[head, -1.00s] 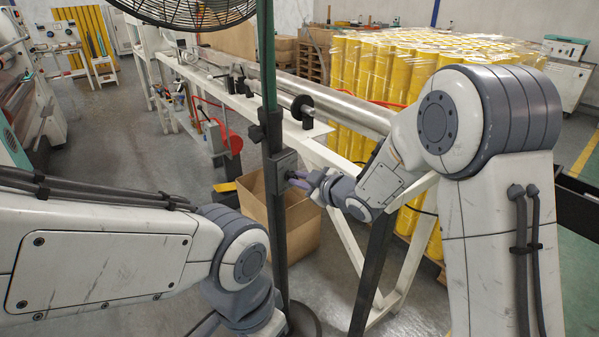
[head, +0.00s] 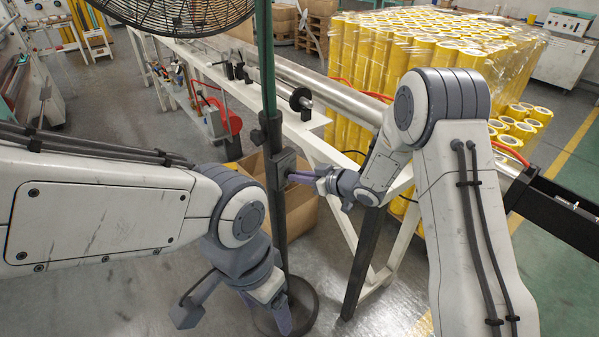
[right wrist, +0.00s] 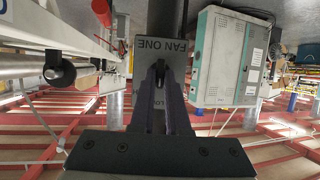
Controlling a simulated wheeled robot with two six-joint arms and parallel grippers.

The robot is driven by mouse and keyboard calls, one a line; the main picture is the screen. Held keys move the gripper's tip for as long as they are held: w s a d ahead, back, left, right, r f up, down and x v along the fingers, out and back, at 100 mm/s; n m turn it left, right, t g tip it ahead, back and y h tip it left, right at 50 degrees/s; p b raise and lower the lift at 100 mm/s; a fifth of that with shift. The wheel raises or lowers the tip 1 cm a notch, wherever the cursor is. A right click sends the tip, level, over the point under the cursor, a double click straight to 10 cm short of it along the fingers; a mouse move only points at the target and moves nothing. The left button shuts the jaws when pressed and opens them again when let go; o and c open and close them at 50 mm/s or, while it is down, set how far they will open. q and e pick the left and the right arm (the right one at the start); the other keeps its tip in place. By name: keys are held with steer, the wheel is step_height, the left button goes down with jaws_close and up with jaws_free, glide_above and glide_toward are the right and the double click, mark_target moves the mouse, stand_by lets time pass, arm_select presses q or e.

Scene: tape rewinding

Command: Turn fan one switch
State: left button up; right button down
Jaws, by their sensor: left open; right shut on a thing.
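The fan one switch box (head: 283,165) is a grey box on the dark stand pole below the fan (head: 185,8). In the right wrist view its plate (right wrist: 176,62) carries the words "FAN ONE", upside down. My right gripper (head: 292,177) points at the box from the right, its purple fingers shut on the switch (right wrist: 160,70), which is mostly hidden between the fingertips. My left gripper (head: 284,315) hangs low beside the pole, above the stand's base, pointing down. It is open, and nothing shows in it.
A cardboard box (head: 300,220) stands on the floor behind the pole. A white frame with a long metal roller (head: 340,100) runs behind my right arm. Stacked yellow rolls (head: 420,60) stand beyond. The floor at lower left is clear.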

stand_by(0.3)
steer(key=c, duration=0.9)
jaws_free()
steer(key=b+v, duration=0.1)
steer(key=v, duration=0.9)
steer(key=shift+s+d, duration=0.15)
steer(key=shift+d, duration=0.05)
